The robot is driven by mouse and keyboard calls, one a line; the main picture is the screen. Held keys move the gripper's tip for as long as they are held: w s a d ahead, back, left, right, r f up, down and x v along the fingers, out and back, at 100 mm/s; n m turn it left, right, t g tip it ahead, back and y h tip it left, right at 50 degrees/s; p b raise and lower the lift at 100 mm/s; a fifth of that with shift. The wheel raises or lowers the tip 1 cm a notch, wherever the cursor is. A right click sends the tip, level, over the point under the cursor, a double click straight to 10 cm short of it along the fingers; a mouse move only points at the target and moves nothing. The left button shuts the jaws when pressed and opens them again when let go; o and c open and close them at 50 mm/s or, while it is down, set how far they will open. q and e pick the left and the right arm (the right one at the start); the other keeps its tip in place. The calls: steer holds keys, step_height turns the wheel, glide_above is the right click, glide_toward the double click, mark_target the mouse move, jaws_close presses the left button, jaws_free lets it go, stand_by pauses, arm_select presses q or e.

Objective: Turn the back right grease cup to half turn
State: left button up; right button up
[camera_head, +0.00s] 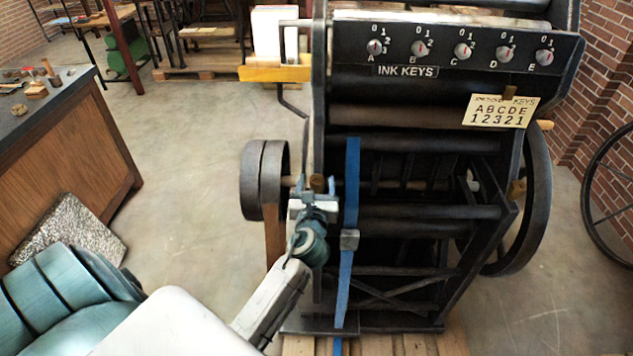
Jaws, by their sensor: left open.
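The black press (420,170) stands in front of me. A small brass cup (317,182) sits on its left side frame. Another brass piece, likely a cup (517,188), shows on the right side frame. I cannot tell which one is the back right grease cup, and no turn marks are readable. My left gripper (319,189) is open at the left brass cup, with its fingers on either side of it. Whether they touch it is too small to tell. My right gripper is not in view.
Ink keys (463,50) and a paper card (497,111) are on the press's upper part. A blue strap (350,220) hangs just right of my left gripper. Large wheels flank the press.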

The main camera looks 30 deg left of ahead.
arm_select(q)
steer(key=shift+c, duration=0.5)
steer(key=c, duration=0.9)
steer(key=shift+a+r+m+t+h+p, duration=0.15)
steer(key=shift+r+m+t+h+p, duration=0.3)
steer(key=shift+p, duration=0.6)
steer(key=shift+f+m+h+p, duration=0.25)
steer(key=shift+f+h+p, duration=0.15)
steer(key=shift+h, duration=0.15)
steer(key=shift+f, duration=0.1)
steer(key=o, duration=1)
